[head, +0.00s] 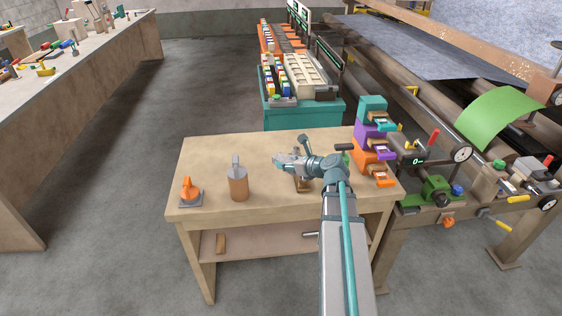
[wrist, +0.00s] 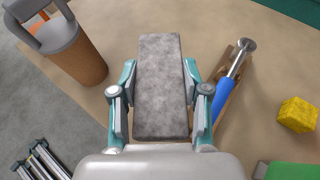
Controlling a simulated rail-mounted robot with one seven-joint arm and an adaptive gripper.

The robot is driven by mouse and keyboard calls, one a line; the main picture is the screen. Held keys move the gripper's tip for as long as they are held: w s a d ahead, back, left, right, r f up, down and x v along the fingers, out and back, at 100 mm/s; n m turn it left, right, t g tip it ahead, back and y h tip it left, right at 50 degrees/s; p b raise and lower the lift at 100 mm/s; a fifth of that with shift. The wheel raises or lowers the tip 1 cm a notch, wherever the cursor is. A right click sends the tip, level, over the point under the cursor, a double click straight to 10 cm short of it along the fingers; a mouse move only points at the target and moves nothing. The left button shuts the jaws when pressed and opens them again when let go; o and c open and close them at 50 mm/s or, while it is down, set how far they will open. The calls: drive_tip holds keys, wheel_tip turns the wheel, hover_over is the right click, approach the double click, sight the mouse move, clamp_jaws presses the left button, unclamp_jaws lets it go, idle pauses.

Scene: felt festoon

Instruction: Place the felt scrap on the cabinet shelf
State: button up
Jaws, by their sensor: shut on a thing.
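A grey, mottled, flat oblong piece, which looks like the felt scrap (wrist: 160,60), is held between the fingers of my gripper (wrist: 159,98) in the wrist view. In the head view my gripper (head: 291,162) is over the wooden bench, and the scrap is too small there to make out clearly. The bench has an open lower shelf (head: 262,247) under its top; I cannot tell whether this is the cabinet shelf.
A brown canister with a grey handle (head: 238,186) and an orange item (head: 188,190) stand on the bench top (head: 215,155). Stacked coloured bins (head: 371,132) stand at its right end. The wrist view shows a blue-handled tool (wrist: 229,94) and yellow block (wrist: 297,115) nearby.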

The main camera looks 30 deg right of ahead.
drive_tip(key=d+h, duration=0.1)
drive_tip(key=d, duration=0.1)
drive_tip(key=d+r+m+h, duration=0.1)
drive_tip(key=d, duration=0.1)
drive_tip(key=w+d+r+m+h, duration=0.1)
drive_tip(key=d, duration=0.2)
drive_tip(key=shift+r+t, duration=0.1)
drive_tip(key=shift+t, duration=0.2)
drive_tip(key=shift+w+d+m, duration=0.15)
drive_tip(key=shift+w+m, duration=0.1)
drive_tip(key=shift+m, duration=0.15)
drive_tip(key=w+a+f+p, duration=0.2)
drive_tip(key=w+a+f, duration=0.25)
drive_tip(key=w, duration=0.25)
hover_over(270, 172)
drive_tip(key=s, duration=0.1)
drive_tip(key=f, duration=0.3)
drive_tip(key=shift+d+f+p, duration=0.3)
drive_tip(key=shift+f, duration=0.1)
drive_tip(key=shift+w+a+f, duration=0.35)
drive_tip(key=shift+w+f, duration=0.05)
drive_tip(key=shift+f, duration=1.85)
